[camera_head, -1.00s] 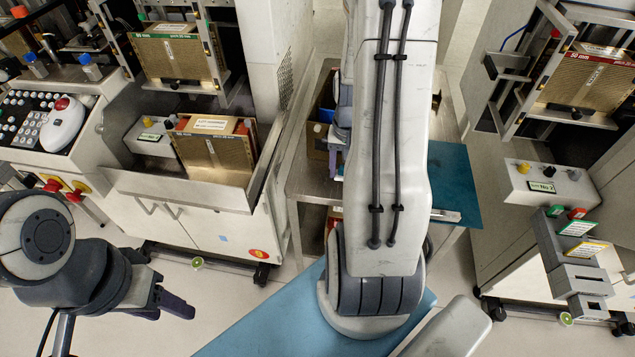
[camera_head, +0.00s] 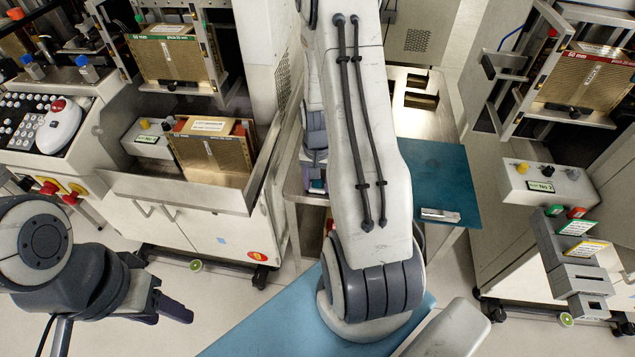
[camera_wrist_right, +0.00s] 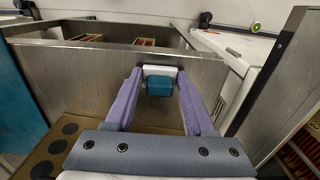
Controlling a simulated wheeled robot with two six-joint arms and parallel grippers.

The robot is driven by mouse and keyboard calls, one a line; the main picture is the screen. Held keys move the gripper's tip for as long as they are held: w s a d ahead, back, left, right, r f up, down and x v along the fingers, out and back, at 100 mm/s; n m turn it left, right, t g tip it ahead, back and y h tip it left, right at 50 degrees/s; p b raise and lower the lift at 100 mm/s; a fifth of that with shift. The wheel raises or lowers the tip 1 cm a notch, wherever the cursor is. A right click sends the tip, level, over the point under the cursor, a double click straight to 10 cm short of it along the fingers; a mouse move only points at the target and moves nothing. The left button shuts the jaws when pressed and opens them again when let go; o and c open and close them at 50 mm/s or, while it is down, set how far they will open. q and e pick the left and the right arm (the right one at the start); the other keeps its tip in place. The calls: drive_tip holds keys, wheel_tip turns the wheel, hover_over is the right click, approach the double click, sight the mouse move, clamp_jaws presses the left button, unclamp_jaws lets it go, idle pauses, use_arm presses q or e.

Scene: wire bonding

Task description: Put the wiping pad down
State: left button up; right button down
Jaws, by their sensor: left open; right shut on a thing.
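The wiping pad (camera_wrist_right: 160,84) is a small teal block with a white upper part. In the right wrist view it sits between the tips of the purple fingers of my right gripper (camera_wrist_right: 160,88), which is shut on it. A steel wall stands close behind it; I cannot tell whether the pad touches anything below. In the head view my right gripper (camera_head: 315,170) is over the left side of the steel table, partly hidden by my arm, with a bit of teal at its tips. My left gripper (camera_head: 170,305) is open and empty at the lower left, over the floor.
The steel table (camera_head: 405,75) has dark slots at its back and a teal mat (camera_head: 440,175) with a small metal piece (camera_head: 440,215) at its front edge. A machine tray (camera_head: 190,190) holding a gold magazine (camera_head: 213,158) stands left. A No 2 control box (camera_head: 545,184) is right.

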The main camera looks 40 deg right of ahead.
drive_tip(key=shift+f, duration=0.15)
drive_tip(key=shift+c, duration=1.2)
unclamp_jaws()
